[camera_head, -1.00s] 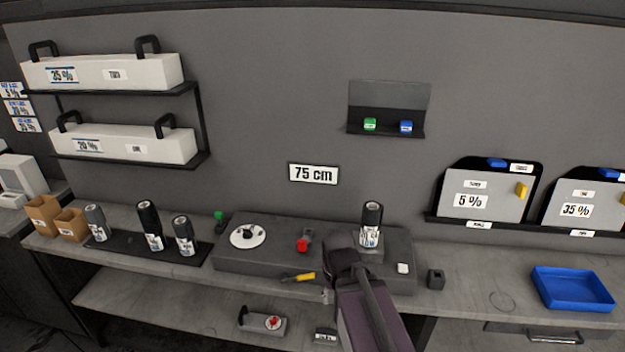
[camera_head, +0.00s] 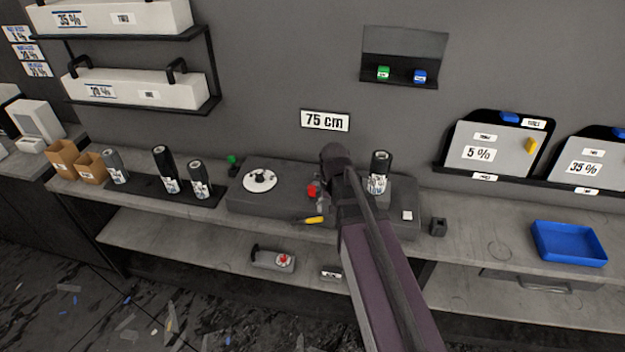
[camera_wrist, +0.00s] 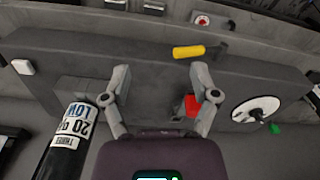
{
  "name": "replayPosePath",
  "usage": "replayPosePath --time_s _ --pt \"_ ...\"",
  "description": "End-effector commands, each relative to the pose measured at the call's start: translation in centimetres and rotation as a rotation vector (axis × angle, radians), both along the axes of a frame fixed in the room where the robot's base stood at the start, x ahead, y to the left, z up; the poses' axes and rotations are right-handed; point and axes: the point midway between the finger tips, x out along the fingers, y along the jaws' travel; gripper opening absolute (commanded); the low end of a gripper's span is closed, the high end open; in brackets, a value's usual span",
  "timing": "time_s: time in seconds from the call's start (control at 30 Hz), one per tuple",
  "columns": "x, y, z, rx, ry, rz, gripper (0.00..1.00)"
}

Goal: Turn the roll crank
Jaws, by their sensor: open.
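A dark grey machine (camera_head: 236,196) lies on the bench, with a film roll (camera_head: 379,176) standing at its right end. A yellow handle (camera_head: 314,220) on a dark stem sticks out at the machine's front edge; it looks like the roll crank. In the wrist view, turned around, the yellow handle (camera_wrist: 188,51) lies near the right fingertip, apart from it as far as I can tell. My gripper (camera_wrist: 161,75) is open and empty above the machine, its fingers spread. A red block (camera_wrist: 192,105) shows by the right finger.
A white dial (camera_head: 260,181) sits on the machine's left part. Several rolls stand on a dark mat (camera_head: 145,190) to the left. A blue tray (camera_head: 568,243) is at the right. A lower shelf (camera_head: 190,240) holds a red-knobbed device (camera_head: 272,259).

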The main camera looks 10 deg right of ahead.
Motion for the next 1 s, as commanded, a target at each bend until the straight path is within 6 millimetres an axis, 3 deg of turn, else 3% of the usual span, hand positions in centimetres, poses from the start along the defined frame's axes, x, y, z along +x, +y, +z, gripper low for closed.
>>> replayPosePath --time_s 0.03,0.1,0.3,0.4,0.6,1.0 --pt "2.7 0.5 2.0 0.000 0.000 -0.022 0.77" --pt "5.0 1.1 3.3 0.000 0.000 -0.059 0.77" --pt "10.6 2.6 6.3 0.001 0.000 -0.152 0.77" --pt "12.3 3.2 7.2 0.001 0.000 -0.185 0.77" --pt "13.7 3.7 7.7 0.001 0.000 -0.215 0.77" --pt "13.6 3.7 7.5 0.001 0.000 -0.216 0.77"
